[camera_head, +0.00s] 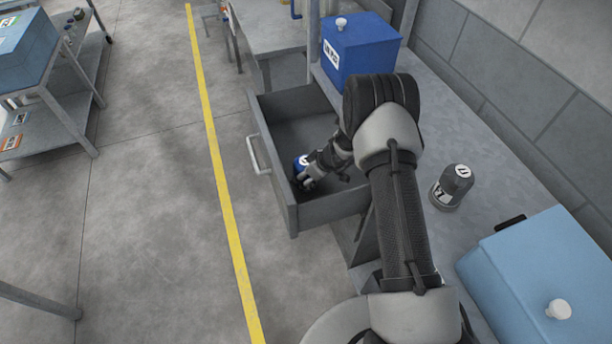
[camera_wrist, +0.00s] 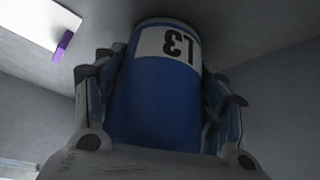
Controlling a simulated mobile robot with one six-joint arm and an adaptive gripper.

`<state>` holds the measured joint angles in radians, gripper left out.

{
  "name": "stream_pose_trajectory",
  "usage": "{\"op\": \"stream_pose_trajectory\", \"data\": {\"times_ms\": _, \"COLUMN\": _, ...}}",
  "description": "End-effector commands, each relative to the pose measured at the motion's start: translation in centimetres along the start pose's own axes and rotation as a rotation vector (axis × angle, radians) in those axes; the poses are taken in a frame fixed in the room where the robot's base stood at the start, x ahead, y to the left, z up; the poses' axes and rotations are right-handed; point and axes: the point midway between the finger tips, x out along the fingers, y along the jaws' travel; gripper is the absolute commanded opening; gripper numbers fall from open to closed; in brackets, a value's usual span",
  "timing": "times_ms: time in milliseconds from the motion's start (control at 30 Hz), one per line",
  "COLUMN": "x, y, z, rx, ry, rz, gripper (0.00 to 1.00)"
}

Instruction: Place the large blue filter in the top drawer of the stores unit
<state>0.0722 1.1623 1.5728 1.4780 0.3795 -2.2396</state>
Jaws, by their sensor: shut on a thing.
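The blue filter (camera_wrist: 155,95) has a white band reading "L3" and sits between the two fingers in the wrist view. In the head view the blue filter (camera_head: 301,162) shows only in part, inside the open drawer's outline. My gripper (camera_head: 310,175) is shut on it; its fingers also show in the wrist view (camera_wrist: 160,95). The drawer (camera_head: 290,222) is grey, pulled out from the stores unit, with a pale handle on its front. Grey drawer walls surround the filter in the wrist view. I cannot tell whether the filter touches the drawer floor.
A dark blue lidded box (camera_head: 375,55) stands on the worktop behind the drawer. A grey filter (camera_head: 452,187) and a light blue lidded box (camera_head: 545,270) stand on the worktop at right. A shelf rack (camera_head: 60,95) is at far left. The floor left of the drawer is clear.

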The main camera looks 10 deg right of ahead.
Motion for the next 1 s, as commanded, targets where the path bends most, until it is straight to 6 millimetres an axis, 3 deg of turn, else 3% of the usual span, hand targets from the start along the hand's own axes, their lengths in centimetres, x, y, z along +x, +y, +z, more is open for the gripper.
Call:
{"op": "stream_pose_trajectory", "data": {"times_ms": 267, "x": 0.25, "y": 0.02, "z": 0.09, "rx": 0.001, "ry": 0.001, "rz": 0.0, "gripper": 0.27}}
{"op": "stream_pose_trajectory", "data": {"times_ms": 300, "x": 0.22, "y": -0.04, "z": 0.15, "rx": 0.001, "ry": 0.0, "rz": -0.001, "gripper": 0.67}}
{"op": "stream_pose_trajectory", "data": {"times_ms": 567, "x": 0.17, "y": -0.03, "z": 0.11, "rx": 0.001, "ry": 0.0, "rz": -0.001, "gripper": 0.84}}
{"op": "stream_pose_trajectory", "data": {"times_ms": 1000, "x": -0.02, "y": -0.05, "z": 0.03, "rx": 0.001, "ry": -0.001, "rz": -0.001, "gripper": 0.86}}
